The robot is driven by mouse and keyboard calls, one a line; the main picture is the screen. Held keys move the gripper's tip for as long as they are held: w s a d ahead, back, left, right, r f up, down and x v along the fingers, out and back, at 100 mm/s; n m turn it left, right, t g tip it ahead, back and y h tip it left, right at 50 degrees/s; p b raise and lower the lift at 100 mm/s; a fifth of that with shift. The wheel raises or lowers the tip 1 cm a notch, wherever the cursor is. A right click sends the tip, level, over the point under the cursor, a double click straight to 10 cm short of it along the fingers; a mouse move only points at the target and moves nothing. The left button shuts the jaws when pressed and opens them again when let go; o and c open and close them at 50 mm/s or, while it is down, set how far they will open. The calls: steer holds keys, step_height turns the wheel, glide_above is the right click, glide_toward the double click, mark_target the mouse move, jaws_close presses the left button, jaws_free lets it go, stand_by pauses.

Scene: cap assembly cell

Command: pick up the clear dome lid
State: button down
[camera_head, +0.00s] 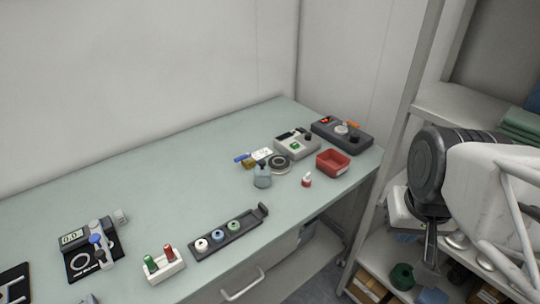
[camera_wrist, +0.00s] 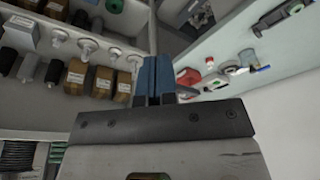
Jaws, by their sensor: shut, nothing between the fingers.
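I cannot make out the clear dome lid for certain. A small pale, translucent-looking piece (camera_head: 120,216) stands on the table beside the black device with a dial at the left, but it is too small to identify. My gripper (camera_head: 430,262) hangs at the right, off the table and in front of the shelves, pointing down. In the wrist view its two blue-grey fingers (camera_wrist: 154,78) are together with nothing seen between them. It is well apart from the pale piece.
The shelves at the right hold boxes (camera_wrist: 76,76) and small parts close to my gripper. The table's middle left is clear.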

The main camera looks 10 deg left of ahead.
steer(key=shift+c, duration=1.2)
jaws_free()
